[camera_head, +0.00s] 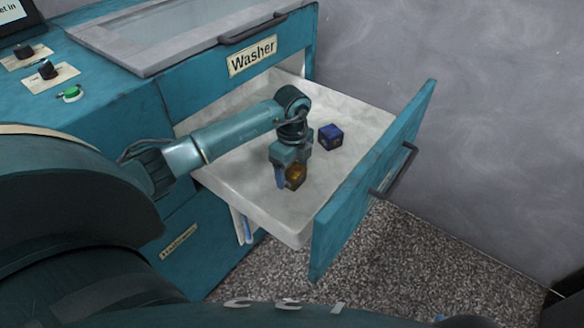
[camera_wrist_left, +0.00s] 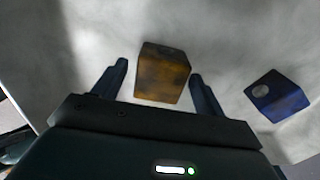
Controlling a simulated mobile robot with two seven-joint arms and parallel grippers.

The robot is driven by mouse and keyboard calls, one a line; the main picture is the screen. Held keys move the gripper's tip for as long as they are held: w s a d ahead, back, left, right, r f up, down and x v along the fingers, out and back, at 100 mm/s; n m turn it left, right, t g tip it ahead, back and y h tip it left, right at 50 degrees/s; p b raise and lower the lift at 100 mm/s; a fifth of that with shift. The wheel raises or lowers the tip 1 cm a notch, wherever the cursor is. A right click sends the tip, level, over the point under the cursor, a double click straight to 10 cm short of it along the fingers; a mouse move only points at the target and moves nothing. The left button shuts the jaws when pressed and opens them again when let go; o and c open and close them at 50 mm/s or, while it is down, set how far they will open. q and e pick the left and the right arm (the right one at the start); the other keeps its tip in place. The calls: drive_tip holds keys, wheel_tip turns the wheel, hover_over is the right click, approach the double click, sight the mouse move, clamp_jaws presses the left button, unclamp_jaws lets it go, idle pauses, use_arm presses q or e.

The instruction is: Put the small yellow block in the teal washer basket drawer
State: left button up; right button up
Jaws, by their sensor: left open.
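The small yellow block (camera_head: 295,175) is inside the pulled-out teal washer drawer (camera_head: 222,181), near its front left part. My left gripper (camera_head: 291,182) is inside the drawer, pointing down at the block. In the left wrist view the gripper (camera_wrist_left: 158,85) is open, with one finger on each side of the yellow block (camera_wrist_left: 162,75) and gaps to both. The block appears to rest on the drawer floor. My right gripper is not in view.
A blue block (camera_head: 331,137) lies in the drawer behind the gripper; it also shows at right in the left wrist view (camera_wrist_left: 276,96). The drawer's teal front panel (camera_head: 375,180) with a dark handle (camera_head: 394,170) stands to the right. The washer (camera_head: 215,78) is behind.

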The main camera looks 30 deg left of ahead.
sight(292, 168)
use_arm(q)
drive_tip(key=shift+r, duration=0.1)
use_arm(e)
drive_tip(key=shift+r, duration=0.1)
use_arm(q)
drive_tip(key=shift+r, duration=0.35)
wheel_tip(292, 168, up, 12)
drive_tip(key=p, duration=0.2)
drive_tip(key=shift+f, duration=0.25)
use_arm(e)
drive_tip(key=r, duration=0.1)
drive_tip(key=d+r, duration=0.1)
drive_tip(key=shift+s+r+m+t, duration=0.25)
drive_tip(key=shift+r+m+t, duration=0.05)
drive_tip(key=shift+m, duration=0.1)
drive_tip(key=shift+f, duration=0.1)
